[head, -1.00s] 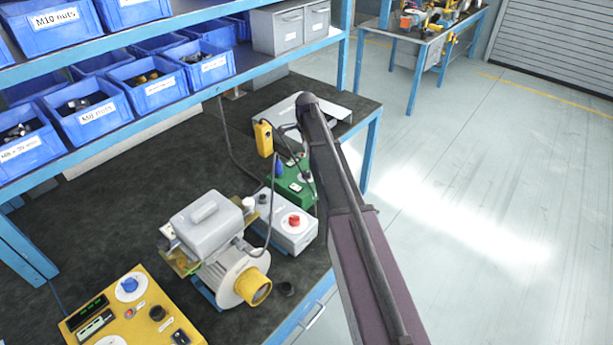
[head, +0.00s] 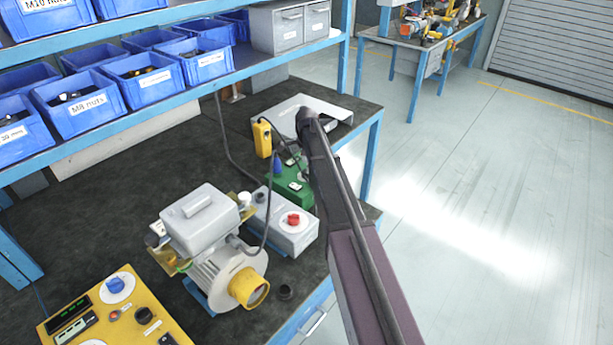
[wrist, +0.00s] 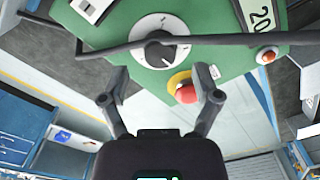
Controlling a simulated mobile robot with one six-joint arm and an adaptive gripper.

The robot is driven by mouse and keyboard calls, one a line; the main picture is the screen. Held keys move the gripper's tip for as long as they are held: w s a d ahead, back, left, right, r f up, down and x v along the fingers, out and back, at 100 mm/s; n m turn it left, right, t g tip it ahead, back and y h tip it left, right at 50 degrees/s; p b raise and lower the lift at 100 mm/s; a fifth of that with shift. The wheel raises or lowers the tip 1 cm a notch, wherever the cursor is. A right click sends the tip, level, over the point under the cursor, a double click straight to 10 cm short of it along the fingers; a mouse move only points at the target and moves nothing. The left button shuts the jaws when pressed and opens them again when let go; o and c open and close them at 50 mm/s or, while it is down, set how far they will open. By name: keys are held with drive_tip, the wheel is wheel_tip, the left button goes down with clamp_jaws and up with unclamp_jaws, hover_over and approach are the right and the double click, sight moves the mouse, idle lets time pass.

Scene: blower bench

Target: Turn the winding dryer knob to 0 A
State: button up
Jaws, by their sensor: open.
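The green box (head: 290,187), which I take to be the winding dryer, stands on the bench, partly hidden by my arm in the head view. In the wrist view its green panel (wrist: 220,62) carries a black knob (wrist: 158,50) on a white dial. I cannot read where the knob points. A display with "20" (wrist: 262,14) sits at the upper right of the panel. My gripper (wrist: 160,97) is open and empty, its fingers spread below the knob in the picture. In the head view it is mostly hidden behind my arm.
A dark cable (wrist: 200,42) crosses the wrist view in front of the knob. A red button (wrist: 186,92) on yellow lies near the right finger. A yellow pendant (head: 262,139), a grey box with a red knob (head: 293,219) and a motor (head: 225,270) stand nearby.

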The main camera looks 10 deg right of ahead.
drive_tip(key=shift+f+b, duration=1.15)
drive_tip(key=shift+f, duration=0.3)
clamp_jaws()
